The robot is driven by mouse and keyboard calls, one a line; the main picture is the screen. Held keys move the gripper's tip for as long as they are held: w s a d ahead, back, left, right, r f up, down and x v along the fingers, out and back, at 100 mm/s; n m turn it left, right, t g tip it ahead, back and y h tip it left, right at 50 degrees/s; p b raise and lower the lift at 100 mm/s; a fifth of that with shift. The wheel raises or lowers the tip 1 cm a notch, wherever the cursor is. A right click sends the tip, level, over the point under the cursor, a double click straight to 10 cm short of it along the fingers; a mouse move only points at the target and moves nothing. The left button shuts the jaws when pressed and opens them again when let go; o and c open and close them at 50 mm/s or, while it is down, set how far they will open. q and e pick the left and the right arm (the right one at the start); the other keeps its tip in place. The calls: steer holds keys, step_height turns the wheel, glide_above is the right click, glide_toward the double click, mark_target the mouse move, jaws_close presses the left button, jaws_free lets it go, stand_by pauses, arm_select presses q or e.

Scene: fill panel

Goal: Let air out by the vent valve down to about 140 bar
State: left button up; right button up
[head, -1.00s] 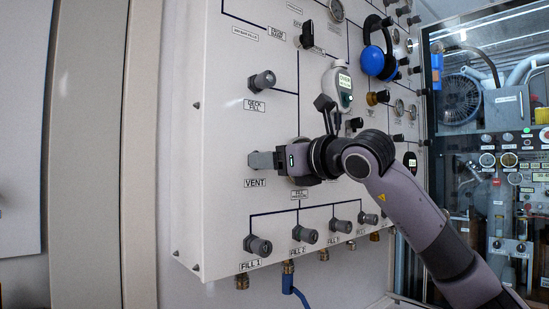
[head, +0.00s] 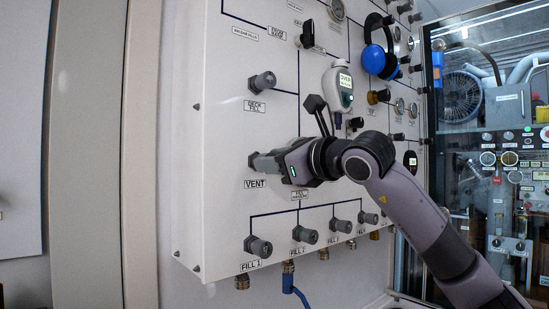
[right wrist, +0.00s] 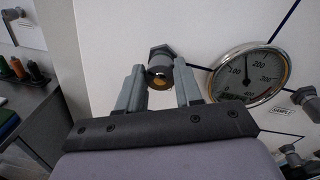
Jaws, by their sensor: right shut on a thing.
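The vent valve knob sits on the white panel above the VENT label (head: 255,184) and is mostly hidden by my right gripper (head: 268,162) in the head view. In the right wrist view the dark round knob (right wrist: 160,72) stands between the two grey fingers of my right gripper (right wrist: 159,82), which is shut on it and looks tilted about the knob. A round pressure gauge (right wrist: 249,75) is right of the knob. Its needle points between 100 and 200, roughly midway. In the head view this gauge is hidden behind my gripper. My left gripper is not in view.
The DECK FILL knob (head: 262,82) is above the vent. Several fill knobs, such as FILL 1 (head: 258,246), line the panel below. A handheld meter (head: 339,88) and blue ear defenders (head: 379,50) hang on the panel. A blue hose (head: 292,284) hangs underneath.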

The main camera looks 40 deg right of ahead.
steer(key=o, duration=1)
steer(key=shift+o, duration=0.2)
steer(key=s+d+b, duration=0.1)
steer(key=s, duration=0.6)
